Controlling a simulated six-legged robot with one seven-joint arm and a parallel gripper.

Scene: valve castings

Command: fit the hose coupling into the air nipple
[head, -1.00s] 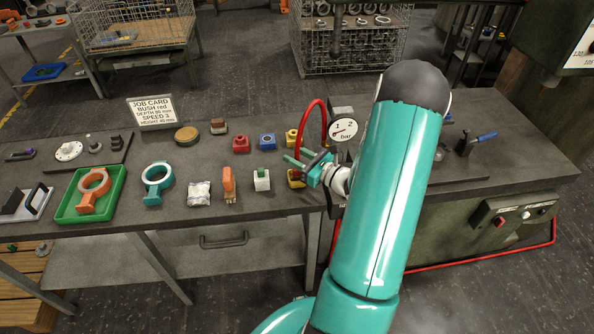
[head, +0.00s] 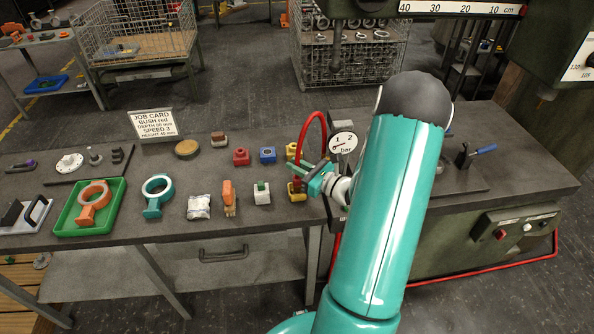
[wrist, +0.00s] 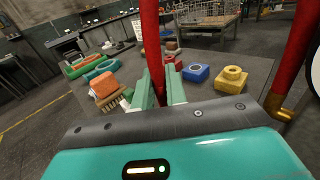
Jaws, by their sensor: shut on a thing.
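My gripper (head: 302,168) is over the bench in the head view, left of the pressure gauge (head: 343,142). In the wrist view its two pale green fingers (wrist: 160,82) are shut on the red hose (wrist: 151,35), which rises between them. In the head view the hose (head: 313,115) arcs up from the gripper and back down beside the gauge. A brass fitting (wrist: 283,108) shows at the hose's other stretch, at the right of the wrist view. I cannot make out the air nipple.
Red (head: 241,157), blue (head: 267,155) and yellow (head: 297,192) blocks stand near my gripper. An orange part (head: 229,195), a white block (head: 262,193) and a green tray (head: 112,217) lie farther left. My arm covers part of the bench on the right.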

